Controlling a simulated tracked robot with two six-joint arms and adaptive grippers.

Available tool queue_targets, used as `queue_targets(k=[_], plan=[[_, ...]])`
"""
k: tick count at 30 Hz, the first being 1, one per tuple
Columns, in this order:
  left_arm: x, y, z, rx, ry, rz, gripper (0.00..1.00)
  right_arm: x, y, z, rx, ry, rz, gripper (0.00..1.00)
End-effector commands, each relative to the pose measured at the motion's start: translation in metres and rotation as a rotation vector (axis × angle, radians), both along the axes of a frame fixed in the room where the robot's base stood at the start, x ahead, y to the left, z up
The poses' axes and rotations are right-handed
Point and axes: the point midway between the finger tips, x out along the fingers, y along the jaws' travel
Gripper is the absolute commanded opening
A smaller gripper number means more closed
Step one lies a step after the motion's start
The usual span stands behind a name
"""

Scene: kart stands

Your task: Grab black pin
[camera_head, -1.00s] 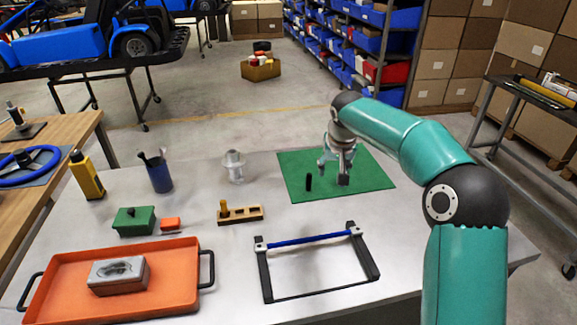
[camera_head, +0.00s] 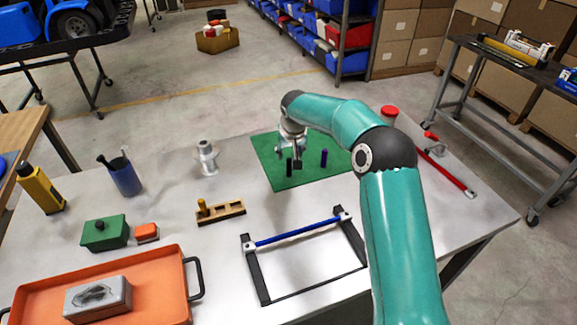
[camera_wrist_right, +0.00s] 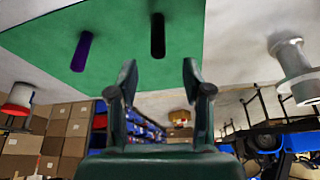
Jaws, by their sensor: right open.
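The black pin (camera_head: 289,167) stands upright on the green mat (camera_head: 267,170). It also shows in the right wrist view (camera_wrist_right: 158,35), centred ahead of the fingertips. My right gripper (camera_head: 288,154) is open and empty, close behind the black pin in the head view. In the right wrist view its two fingers (camera_wrist_right: 158,78) are spread apart, with the pin lined up with the gap but beyond the tips. A purple pin (camera_head: 324,158) stands to the right of the black one, and left of it in the wrist view (camera_wrist_right: 82,52). My left gripper is not in view.
A wooden block with a yellow peg (camera_head: 222,213), a frame with a blue bar (camera_head: 298,232) and a grey metal part (camera_head: 207,157) stand near the mat. An orange tray (camera_head: 150,270) is at front left. A red bar (camera_head: 446,173) lies at right.

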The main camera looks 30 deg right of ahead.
Motion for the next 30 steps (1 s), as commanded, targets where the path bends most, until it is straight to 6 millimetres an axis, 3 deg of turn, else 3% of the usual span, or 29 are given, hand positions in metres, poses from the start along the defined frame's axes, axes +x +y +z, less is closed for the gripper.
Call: queue_targets(k=[10, 18, 27, 30], plan=[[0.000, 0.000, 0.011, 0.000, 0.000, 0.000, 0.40, 0.007, -0.005, -0.024, 0.000, 0.002, -0.003, 0.50], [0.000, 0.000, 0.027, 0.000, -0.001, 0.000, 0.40, 0.018, -0.011, -0.058, 0.001, 0.002, -0.004, 0.50], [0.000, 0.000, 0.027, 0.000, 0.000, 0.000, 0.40, 0.020, -0.013, -0.064, 0.000, -0.002, -0.004, 0.50], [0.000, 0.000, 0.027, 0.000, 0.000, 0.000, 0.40, 0.019, -0.013, -0.064, 0.000, -0.002, -0.004, 0.35]])
